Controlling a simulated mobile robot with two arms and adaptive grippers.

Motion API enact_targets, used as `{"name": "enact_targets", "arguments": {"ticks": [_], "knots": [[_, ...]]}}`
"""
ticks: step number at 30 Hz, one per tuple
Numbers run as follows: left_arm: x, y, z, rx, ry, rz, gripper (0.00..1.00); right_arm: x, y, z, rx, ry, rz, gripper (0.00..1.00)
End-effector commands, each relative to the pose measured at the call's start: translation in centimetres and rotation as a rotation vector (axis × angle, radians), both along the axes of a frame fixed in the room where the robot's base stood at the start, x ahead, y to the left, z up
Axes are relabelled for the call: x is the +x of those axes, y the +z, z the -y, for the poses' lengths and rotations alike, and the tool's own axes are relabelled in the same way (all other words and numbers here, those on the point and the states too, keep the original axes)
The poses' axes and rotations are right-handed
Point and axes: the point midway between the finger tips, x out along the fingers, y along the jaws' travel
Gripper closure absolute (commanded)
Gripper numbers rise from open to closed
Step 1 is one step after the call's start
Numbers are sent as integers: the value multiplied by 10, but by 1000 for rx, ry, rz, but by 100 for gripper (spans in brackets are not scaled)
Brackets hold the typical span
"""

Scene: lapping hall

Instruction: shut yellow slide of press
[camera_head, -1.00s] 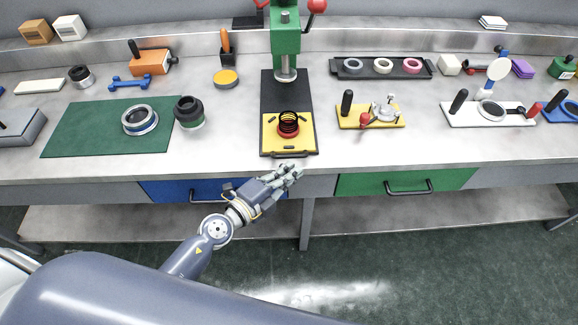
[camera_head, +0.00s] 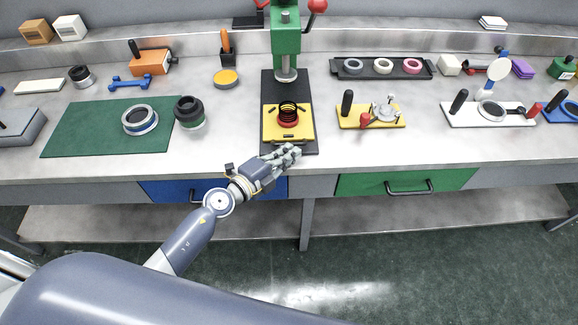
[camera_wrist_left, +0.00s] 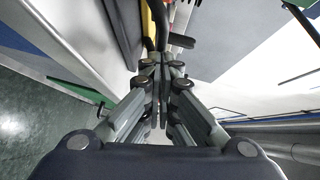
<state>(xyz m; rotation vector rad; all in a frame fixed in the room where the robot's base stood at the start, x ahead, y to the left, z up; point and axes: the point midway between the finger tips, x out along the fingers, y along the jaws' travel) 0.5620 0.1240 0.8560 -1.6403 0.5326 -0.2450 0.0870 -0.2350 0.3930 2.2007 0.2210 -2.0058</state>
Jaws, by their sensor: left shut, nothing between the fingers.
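The yellow slide (camera_head: 272,125) sits on the dark base of the green press (camera_head: 285,45), toward its front end. A red part with a black coil (camera_head: 288,115) stands on the slide. A dark handle runs along the slide's front edge. My left gripper (camera_head: 294,152) is shut and empty at that front edge, by the handle; I cannot tell if it touches. In the left wrist view the shut fingers (camera_wrist_left: 160,62) point at a dark bar, with a strip of yellow beyond. The press ram is behind the slide, not over the red part. My right gripper is not in view.
A yellow fixture (camera_head: 372,116) with a black knob stands right of the press. Blue (camera_head: 170,190) and green (camera_head: 360,184) drawers sit under the table edge.

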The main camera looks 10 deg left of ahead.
Motion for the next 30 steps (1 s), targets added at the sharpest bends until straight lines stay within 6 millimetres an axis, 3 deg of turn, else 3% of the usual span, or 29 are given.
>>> {"name": "enact_targets", "arguments": {"ticks": [6,15,30], "knots": [[49,1,-14,2,2,4,100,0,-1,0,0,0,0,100],[94,0,-27,1,1,2,100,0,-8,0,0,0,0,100],[108,2,-32,1,3,3,100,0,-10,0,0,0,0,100]]}}
